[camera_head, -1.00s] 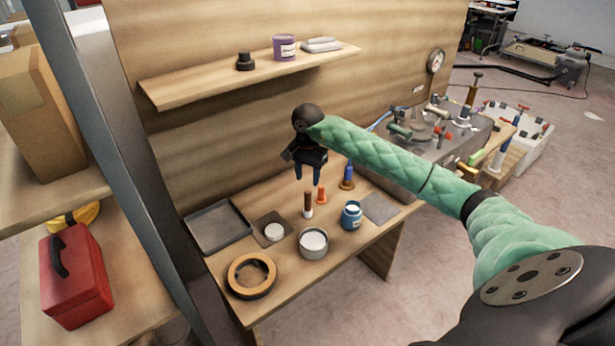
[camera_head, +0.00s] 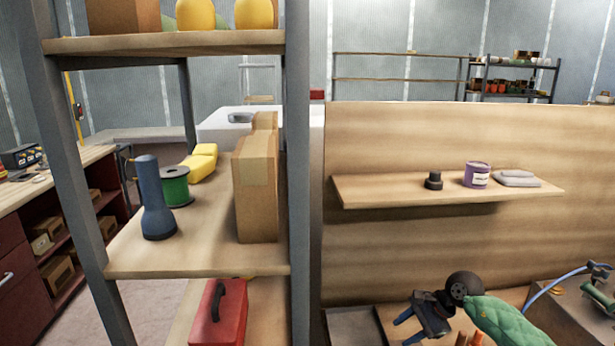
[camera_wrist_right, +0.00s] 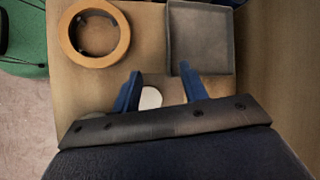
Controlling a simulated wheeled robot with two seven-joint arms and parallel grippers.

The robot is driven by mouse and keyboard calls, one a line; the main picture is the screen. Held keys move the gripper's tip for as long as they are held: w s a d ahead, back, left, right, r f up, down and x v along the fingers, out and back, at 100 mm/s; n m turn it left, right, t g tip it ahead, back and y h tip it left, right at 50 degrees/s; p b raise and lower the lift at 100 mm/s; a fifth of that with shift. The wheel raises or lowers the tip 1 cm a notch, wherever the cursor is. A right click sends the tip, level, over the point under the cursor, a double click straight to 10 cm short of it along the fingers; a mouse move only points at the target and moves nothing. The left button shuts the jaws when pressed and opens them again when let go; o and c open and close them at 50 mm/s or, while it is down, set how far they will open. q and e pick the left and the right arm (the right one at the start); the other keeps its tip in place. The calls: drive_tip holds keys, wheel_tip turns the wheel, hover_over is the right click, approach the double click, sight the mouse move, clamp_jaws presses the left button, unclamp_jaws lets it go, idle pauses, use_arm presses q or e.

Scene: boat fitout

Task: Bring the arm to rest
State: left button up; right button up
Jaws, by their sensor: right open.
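My right gripper (camera_head: 405,331) shows at the bottom of the head view, at the end of the green-sleeved arm, above the workbench (camera_head: 513,296). In the right wrist view its two blue fingers (camera_wrist_right: 160,82) are spread apart with nothing held between them. A wooden ring (camera_wrist_right: 97,33) and a grey tray (camera_wrist_right: 200,40) lie farther out on the bench. My left gripper is in neither view.
A shelving rack at the left holds a cardboard box (camera_head: 256,186), a blue torch-like thing (camera_head: 157,200), a green spool (camera_head: 175,187) and a red toolbox (camera_head: 219,312). A wall shelf (camera_head: 450,193) carries a purple can (camera_head: 477,175) and a dark fitting (camera_head: 433,181).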

drive_tip(key=s+a+r+m+t+y, duration=0.2)
drive_tip(key=a+r+m+t+y, duration=0.2)
drive_tip(key=a+r+m+t, duration=0.4)
drive_tip(key=s+a+r+m+t+y, duration=0.35)
drive_tip(key=a+m+y, duration=0.2)
drive_tip(key=m, duration=0.45)
drive_tip(key=s+d+f+m+h, duration=0.6)
drive_tip(key=f+m+h, duration=0.25)
drive_tip(key=m, duration=0.75)
drive_tip(key=s+d+f+m+h, duration=0.6)
drive_tip(key=f+m+h, duration=0.3)
drive_tip(key=m, duration=0.7)
drive_tip(key=s+a+f+m+g, duration=0.1)
drive_tip(key=s+f+m+g, duration=0.15)
drive_tip(key=s, duration=0.35)
drive_tip(key=s+a+f+m+g+y, duration=0.1)
drive_tip(key=s+a+f+g, duration=0.1)
drive_tip(key=s+g, duration=0.3)
drive_tip(key=s+a+f+m+g, duration=0.1)
drive_tip(key=s+f+m+g, duration=0.15)
drive_tip(key=s, duration=0.45)
drive_tip(key=s+a+f+g, duration=0.1)
drive_tip(key=a+f, duration=0.1)
drive_tip(key=f, duration=0.5)
drive_tip(key=s+a+f+g+y, duration=0.1)
drive_tip(key=s+a+f, duration=0.1)
drive_tip(key=f, duration=0.4)
drive_tip(key=shift+a+f, duration=0.35)
drive_tip(key=shift+a, duration=0.45)
